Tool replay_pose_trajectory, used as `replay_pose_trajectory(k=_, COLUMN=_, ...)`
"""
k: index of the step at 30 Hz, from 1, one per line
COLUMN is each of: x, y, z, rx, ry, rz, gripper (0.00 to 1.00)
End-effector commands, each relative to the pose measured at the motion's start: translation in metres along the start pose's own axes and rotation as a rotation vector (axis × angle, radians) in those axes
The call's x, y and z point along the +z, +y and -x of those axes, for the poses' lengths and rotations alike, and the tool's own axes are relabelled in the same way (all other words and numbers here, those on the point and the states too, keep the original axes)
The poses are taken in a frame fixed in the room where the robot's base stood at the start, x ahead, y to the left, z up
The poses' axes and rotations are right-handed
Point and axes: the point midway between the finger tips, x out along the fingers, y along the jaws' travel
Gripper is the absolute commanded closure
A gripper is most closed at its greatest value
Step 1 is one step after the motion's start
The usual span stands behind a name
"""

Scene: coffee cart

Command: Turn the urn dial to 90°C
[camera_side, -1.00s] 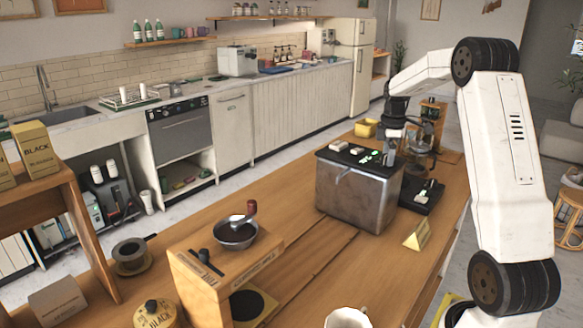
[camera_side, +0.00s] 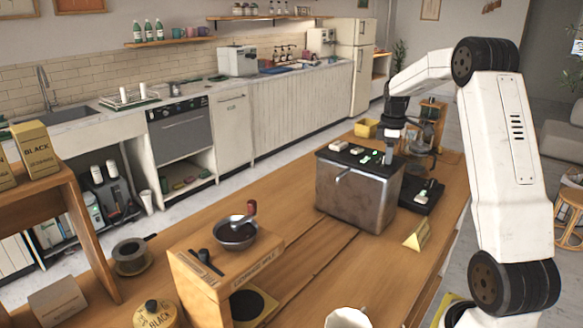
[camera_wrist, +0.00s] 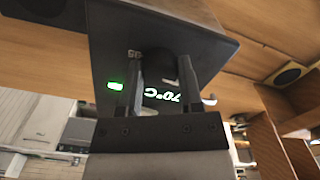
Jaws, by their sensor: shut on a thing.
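The urn (camera_side: 350,205) is a grey metal box with a dark top on the wooden counter, and its dark top also shows in the wrist view (camera_wrist: 210,40). My gripper (camera_side: 389,157) points down at the right end of this top. In the wrist view, my gripper (camera_wrist: 161,62) has its two fingers on either side of the dark dial (camera_wrist: 162,66) and is shut on it. A lit readout (camera_wrist: 162,96) shows 70°C, upside down. A green light (camera_wrist: 115,86) glows left of the fingers. The fingers partly hide the dial.
A black unit (camera_side: 420,198) sits right of the urn, with a glass vessel (camera_side: 418,148) behind it. A yellow sign (camera_side: 417,236) stands in front. A wooden stand with a metal bowl (camera_side: 236,236) is at the left. The counter between is clear.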

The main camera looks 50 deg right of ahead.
Motion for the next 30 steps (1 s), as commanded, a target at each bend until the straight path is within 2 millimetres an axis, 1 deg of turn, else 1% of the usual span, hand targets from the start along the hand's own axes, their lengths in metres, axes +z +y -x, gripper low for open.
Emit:
replay_pose_trajectory(k=8, x=-0.0004, y=-0.0004, z=0.0009, rx=0.002, ry=0.001, rz=-0.223, gripper=1.0)
replay_pose_trajectory(k=30, x=-0.0017, y=-0.0018, z=0.0013, rx=0.003, ry=0.002, rz=-0.925, gripper=1.0)
